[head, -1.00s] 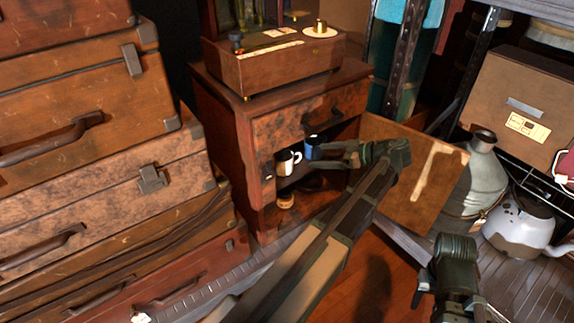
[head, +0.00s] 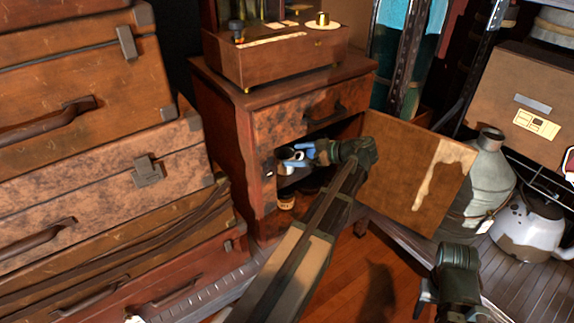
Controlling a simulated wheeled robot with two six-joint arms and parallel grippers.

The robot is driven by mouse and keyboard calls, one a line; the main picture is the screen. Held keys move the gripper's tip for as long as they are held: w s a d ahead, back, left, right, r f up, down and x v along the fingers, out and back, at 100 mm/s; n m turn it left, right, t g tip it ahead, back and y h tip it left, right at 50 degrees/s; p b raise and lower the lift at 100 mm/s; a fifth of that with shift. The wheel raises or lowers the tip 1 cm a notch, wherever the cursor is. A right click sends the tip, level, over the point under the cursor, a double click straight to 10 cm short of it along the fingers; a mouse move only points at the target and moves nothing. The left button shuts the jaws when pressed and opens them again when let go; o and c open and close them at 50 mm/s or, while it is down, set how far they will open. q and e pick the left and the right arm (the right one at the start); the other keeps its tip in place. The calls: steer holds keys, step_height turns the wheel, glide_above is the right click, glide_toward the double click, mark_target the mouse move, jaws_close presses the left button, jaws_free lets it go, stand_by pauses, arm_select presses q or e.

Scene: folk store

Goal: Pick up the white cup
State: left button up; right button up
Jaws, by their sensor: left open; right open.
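The white cup (head: 286,154) stands inside the open wooden cabinet, at the left of its opening. A blue cup (head: 308,146) is close to its right, partly hidden. My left gripper (head: 303,157) reaches into the opening with open jaws at the right side of the white cup. Its fingers overlap the cup in the picture, and I cannot tell whether they touch it. My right gripper (head: 426,296) is open and empty, low at the right, away from the cabinet.
The cabinet door (head: 405,185) hangs open to the right of my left arm. A drawer front (head: 295,113) is just above the opening. Stacked suitcases (head: 100,180) crowd the left. A metal jug (head: 485,180) and a white kettle (head: 525,230) stand at the right.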

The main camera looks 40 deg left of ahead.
arm_select(q)
steer(key=shift+x, duration=1.1)
steer(key=c, duration=1.2)
steer(key=shift+o, duration=0.2)
steer(key=shift+r, duration=0.1)
steer(key=shift+r+p, duration=0.6)
steer(key=shift+d+r, duration=0.2)
steer(key=shift+d, duration=0.05)
steer(key=w+d, duration=0.1)
steer(key=d, duration=0.7)
steer(key=w+d, duration=0.2)
steer(key=d, duration=0.7)
steer(key=shift+w+f, duration=0.2)
steer(key=shift+w, duration=0.1)
